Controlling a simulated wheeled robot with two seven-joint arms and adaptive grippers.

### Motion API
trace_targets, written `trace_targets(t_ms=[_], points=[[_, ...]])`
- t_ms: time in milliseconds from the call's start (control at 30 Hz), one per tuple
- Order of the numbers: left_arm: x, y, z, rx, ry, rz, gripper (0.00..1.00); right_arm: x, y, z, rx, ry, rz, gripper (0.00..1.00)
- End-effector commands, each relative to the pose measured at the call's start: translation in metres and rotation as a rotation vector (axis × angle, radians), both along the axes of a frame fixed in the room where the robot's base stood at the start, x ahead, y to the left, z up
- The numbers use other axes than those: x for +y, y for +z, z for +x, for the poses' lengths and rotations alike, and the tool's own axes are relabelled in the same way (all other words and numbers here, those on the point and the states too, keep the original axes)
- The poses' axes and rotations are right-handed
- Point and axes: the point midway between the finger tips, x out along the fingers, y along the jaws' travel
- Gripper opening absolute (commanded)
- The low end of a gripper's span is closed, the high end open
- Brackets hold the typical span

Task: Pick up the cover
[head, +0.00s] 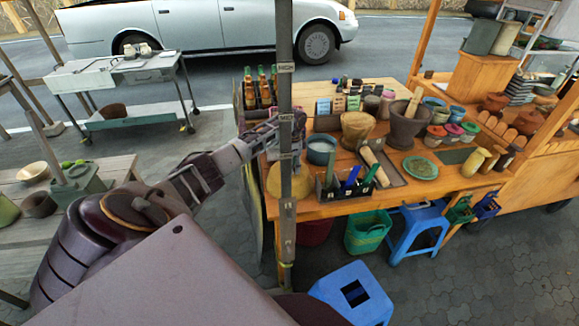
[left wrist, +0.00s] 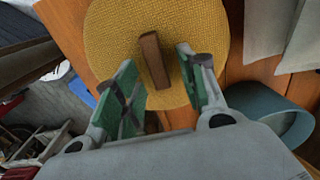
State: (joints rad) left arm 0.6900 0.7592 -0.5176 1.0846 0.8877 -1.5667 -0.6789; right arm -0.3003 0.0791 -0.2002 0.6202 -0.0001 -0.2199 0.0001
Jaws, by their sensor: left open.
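The cover is a round yellow woven lid (left wrist: 110,30) with a brown block handle (left wrist: 153,58) standing at its middle. It also shows as a yellow disc (head: 277,183) at the left end of the wooden stall table in the head view, partly hidden by a grey pole. My left gripper (head: 272,138) is over that table end, partly behind the pole. In the left wrist view, my open left gripper (left wrist: 158,65) has its green-padded fingers on either side of the handle, with visible gaps to it. What lies under the cover is hidden. My right gripper is not in view.
The vertical pole (head: 285,60) stands in front of the cover. A blue-grey pot (head: 321,149) sits beside it, also in the wrist view (left wrist: 265,105). A black tool caddy (head: 343,188), a wooden mortar (head: 357,129) and sauce bottles (head: 262,85) crowd the table (head: 400,192).

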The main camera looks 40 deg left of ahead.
Motion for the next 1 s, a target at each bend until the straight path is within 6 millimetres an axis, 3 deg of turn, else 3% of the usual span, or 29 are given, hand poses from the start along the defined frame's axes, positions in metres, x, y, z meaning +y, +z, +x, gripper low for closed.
trace_targets(t_ms=[167,467,1000], points=[[-0.0001,0.0003,0.0002,0.0,0.0,0.0,0.4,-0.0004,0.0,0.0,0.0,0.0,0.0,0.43],[-0.0001,0.0004,0.0002,-0.001,0.0,-0.001,0.01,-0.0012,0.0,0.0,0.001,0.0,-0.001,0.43],[0.0,0.0025,0.0005,-0.001,0.0,0.0,0.0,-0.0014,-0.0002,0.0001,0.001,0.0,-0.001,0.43]])
